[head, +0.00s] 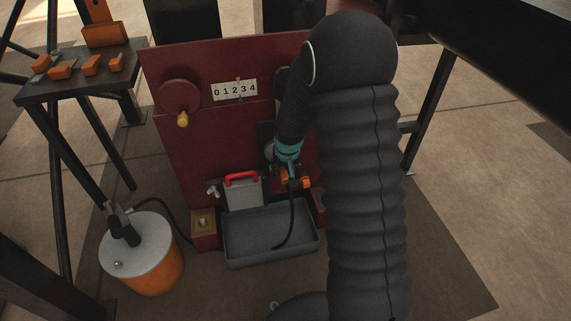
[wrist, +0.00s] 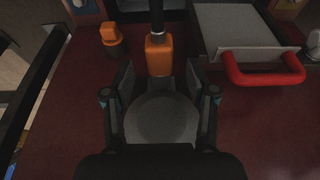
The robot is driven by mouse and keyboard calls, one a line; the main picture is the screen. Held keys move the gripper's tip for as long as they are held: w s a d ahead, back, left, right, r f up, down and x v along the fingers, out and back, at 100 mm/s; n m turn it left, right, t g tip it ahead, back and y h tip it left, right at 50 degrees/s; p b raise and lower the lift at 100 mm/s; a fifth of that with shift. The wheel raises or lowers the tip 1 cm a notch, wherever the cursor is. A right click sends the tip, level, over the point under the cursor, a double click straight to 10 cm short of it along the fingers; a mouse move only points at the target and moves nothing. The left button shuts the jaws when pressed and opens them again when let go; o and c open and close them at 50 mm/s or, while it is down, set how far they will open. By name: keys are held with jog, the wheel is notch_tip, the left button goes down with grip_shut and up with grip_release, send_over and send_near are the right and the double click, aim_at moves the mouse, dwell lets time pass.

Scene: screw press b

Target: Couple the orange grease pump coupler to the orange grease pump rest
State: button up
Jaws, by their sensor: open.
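The orange grease pump coupler (wrist: 158,54) is a block on the end of a black hose. In the wrist view it lies between and just beyond my fingertips, with clear gaps to both sides. My gripper (wrist: 159,77) is open, and I see no contact with the coupler. Beside the coupler, to the left in the wrist view, is a smaller orange fitting (wrist: 111,34) with a dark collar; it may be the orange rest. In the head view my gripper (head: 289,163) is low at the red panel, partly hiding the orange parts (head: 304,183).
A grey tray (head: 258,262) stands below, with the hose hanging into it. A grey box with a red handle (head: 241,178) is left of my gripper in the head view. An orange drum (head: 158,278) stands at lower left. A side table (head: 45,92) holds orange blocks.

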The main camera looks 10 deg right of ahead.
jog(key=shift+x, duration=0.85)
grip_shut()
